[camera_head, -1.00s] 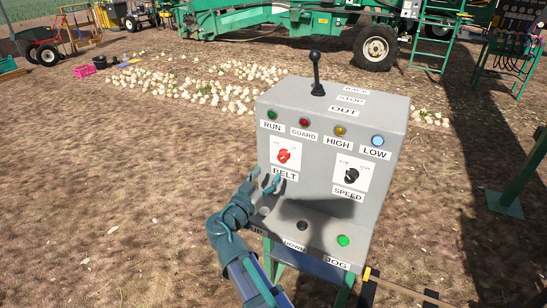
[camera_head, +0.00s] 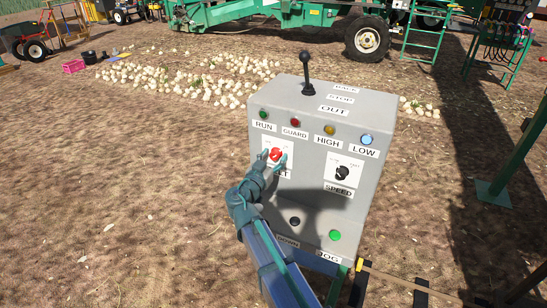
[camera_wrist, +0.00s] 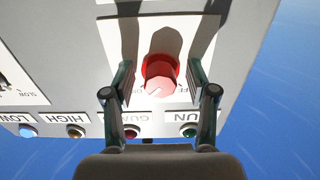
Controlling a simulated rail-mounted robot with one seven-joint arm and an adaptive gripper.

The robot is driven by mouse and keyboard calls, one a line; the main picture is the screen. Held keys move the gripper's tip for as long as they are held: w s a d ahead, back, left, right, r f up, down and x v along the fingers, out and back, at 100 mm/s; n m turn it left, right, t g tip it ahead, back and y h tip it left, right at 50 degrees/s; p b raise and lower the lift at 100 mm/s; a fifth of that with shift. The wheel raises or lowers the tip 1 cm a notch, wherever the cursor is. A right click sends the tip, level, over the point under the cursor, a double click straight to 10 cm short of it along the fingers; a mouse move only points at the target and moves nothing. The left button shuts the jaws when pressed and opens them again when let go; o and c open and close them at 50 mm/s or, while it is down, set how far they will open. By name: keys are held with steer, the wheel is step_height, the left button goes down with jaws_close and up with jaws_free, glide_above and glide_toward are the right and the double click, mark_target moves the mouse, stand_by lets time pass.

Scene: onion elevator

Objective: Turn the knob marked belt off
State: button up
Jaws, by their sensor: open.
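The red belt knob (camera_head: 275,155) sits on a white plate on the front of the grey control box (camera_head: 310,190). In the wrist view the knob (camera_wrist: 160,78) lies between the two fingers, with a gap on each side. A white line marks its face, and part of the word OFF shows beside it. My gripper (camera_head: 271,163) is open around the knob, and its fingers partly cover the BELT label (camera_head: 281,173). The wrist view also shows my gripper (camera_wrist: 160,85) with its fingers apart.
A black speed knob (camera_head: 342,173) is to the right. RUN, GUARD, HIGH and LOW lamps line the panel above. A black lever (camera_head: 308,75) stands on top. A black button (camera_head: 295,221) and a green JOG button (camera_head: 335,235) are below.

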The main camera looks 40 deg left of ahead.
jaws_close()
steer(key=shift+f+n+b, duration=0.1)
steer(key=shift+n+b, duration=0.2)
steer(key=shift+b, duration=0.25)
steer(key=n+b, duration=0.2)
steer(key=b, duration=0.1)
steer(key=shift+f+b, duration=0.2)
steer(key=shift+b, duration=0.15)
steer(key=n+b, duration=0.4)
steer(key=shift+d+r+n, duration=0.1)
steer(key=shift+r+n, duration=0.1)
steer(key=shift+n, duration=0.2)
steer(key=n, duration=0.2)
steer(key=n+b, duration=0.1)
steer(key=n, duration=0.2)
steer(key=shift+r+n, duration=0.2)
steer(key=shift+n, duration=0.1)
steer(key=n, duration=0.4)
steer(key=shift+r+n+p, duration=0.1)
steer(key=shift+n+p, duration=0.2)
steer(key=shift+n, duration=0.1)
